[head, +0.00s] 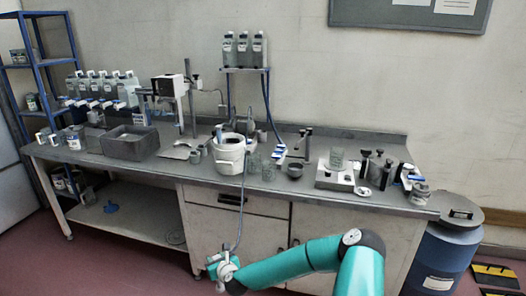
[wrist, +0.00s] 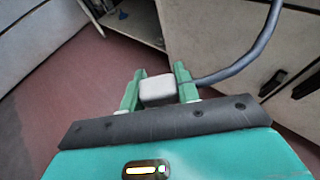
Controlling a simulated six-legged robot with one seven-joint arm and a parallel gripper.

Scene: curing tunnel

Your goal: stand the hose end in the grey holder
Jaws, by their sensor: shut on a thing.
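My gripper (head: 219,264) is low in front of the bench cabinets in the head view. In the wrist view my gripper (wrist: 159,76) has its two green fingers shut on a pale, block-shaped hose end (wrist: 158,91). The grey hose (wrist: 240,64) leaves the block to the right and curves upward. In the head view the hose (head: 242,210) hangs from the bench top, past the front edge, down to my gripper. I cannot single out the grey holder with certainty among the small grey vessels on the bench.
The bench (head: 330,196) is crowded. A white pot (head: 230,161) stands near its front edge, with glass beakers beside it and a grey open box (head: 130,143) to the left. A blue drum (head: 444,252) stands at the right end. Bare floor shows at the lower left.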

